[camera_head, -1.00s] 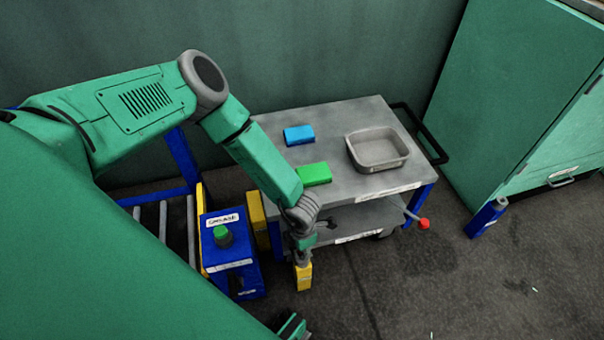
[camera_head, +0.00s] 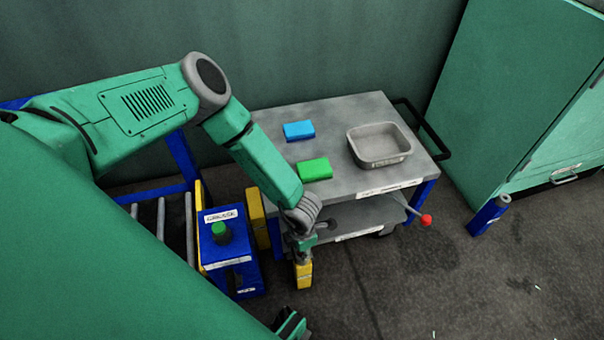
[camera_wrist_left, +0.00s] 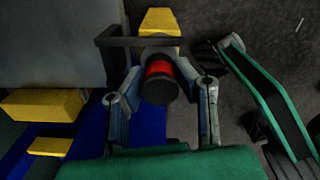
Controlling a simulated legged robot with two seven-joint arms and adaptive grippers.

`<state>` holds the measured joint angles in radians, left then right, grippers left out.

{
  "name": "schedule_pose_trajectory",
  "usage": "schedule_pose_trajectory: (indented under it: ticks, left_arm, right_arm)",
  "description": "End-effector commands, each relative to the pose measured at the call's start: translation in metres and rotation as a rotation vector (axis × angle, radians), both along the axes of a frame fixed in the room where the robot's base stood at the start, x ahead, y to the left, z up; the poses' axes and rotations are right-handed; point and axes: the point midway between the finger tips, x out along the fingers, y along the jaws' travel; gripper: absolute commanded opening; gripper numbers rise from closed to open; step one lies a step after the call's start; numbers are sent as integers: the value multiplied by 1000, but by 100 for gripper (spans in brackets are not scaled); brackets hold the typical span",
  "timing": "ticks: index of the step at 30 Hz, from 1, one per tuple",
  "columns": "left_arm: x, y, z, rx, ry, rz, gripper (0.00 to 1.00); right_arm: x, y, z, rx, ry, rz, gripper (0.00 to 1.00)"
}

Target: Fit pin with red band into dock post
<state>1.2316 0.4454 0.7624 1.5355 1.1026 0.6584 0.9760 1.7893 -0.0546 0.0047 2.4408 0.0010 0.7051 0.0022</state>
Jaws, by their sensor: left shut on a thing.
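My left gripper (camera_head: 302,252) is low in front of the cart in the head view. In the left wrist view the gripper (camera_wrist_left: 162,92) is shut on the pin with the red band (camera_wrist_left: 159,69), a dark cylinder whose near end faces the camera. A yellow block-like piece (camera_wrist_left: 160,22) shows just beyond the pin; it also shows below the gripper in the head view (camera_head: 303,275). I cannot tell whether it is the dock post or whether the pin touches it. A green and black part (camera_head: 291,325) at the bottom edge seems to be my right gripper; its fingers are unclear.
A grey cart (camera_head: 345,195) carries a blue block (camera_head: 299,131), a green block (camera_head: 315,169) and a grey tray (camera_head: 378,145). A red-knobbed lever (camera_head: 426,220) sticks out. A blue stand (camera_head: 232,255) with a green button is left of the gripper.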

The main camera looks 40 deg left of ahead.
Motion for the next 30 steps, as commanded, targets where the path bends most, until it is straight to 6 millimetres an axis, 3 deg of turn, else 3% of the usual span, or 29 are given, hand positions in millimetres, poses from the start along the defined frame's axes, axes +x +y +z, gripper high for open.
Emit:
schedule_pose_trajectory:
  ticks: [13,14,15,16,25,30]
  left_arm:
    - [0,0,-12,0,0,0,0]
    - [0,0,-12,0,0,0,29]
    - [0,0,-11,0,0,0,43]
    - [0,0,-11,0,0,0,50]
    - [0,0,-9,0,0,0,50]
    - [0,0,7,0,0,0,50]
  right_arm:
    - [0,0,-9,0,0,0,0]
    - [0,0,-9,0,0,0,0]
    - [0,0,-9,0,0,0,0]
    - [0,0,-9,0,0,0,0]
    - [-1,0,-6,0,-2,0,0]
    - [-1,0,7,0,-3,0,0]
